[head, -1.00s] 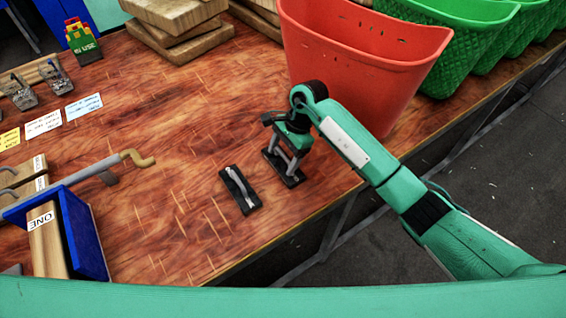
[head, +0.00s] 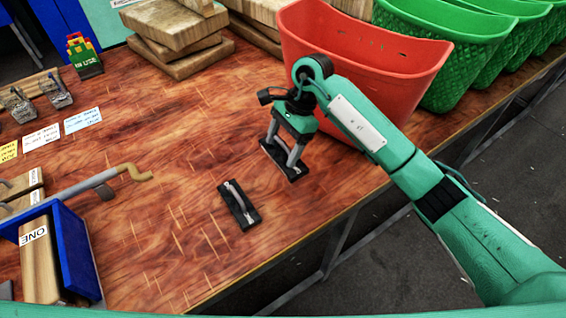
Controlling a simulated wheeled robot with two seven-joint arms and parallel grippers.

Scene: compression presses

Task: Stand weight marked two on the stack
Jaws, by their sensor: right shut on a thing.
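My right gripper (head: 284,147) is shut on a black flat weight with a handle (head: 285,168), between the red bin and the table's front edge. It seems to be a little above the table. A second black weight with a light handle (head: 239,206) lies on the table to the left and nearer. No number is readable on either weight. At the left, wooden blocks stand by a blue holder (head: 84,258); one block (head: 38,270) has a label reading ONE. I cannot tell which pile is the stack. My left gripper is not in view.
A red bin (head: 360,65) stands close behind my right gripper, with green baskets (head: 440,45) to its right. Thick wooden boards (head: 175,22) are piled at the back. A metal clamp bar (head: 95,183) reaches over the left side.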

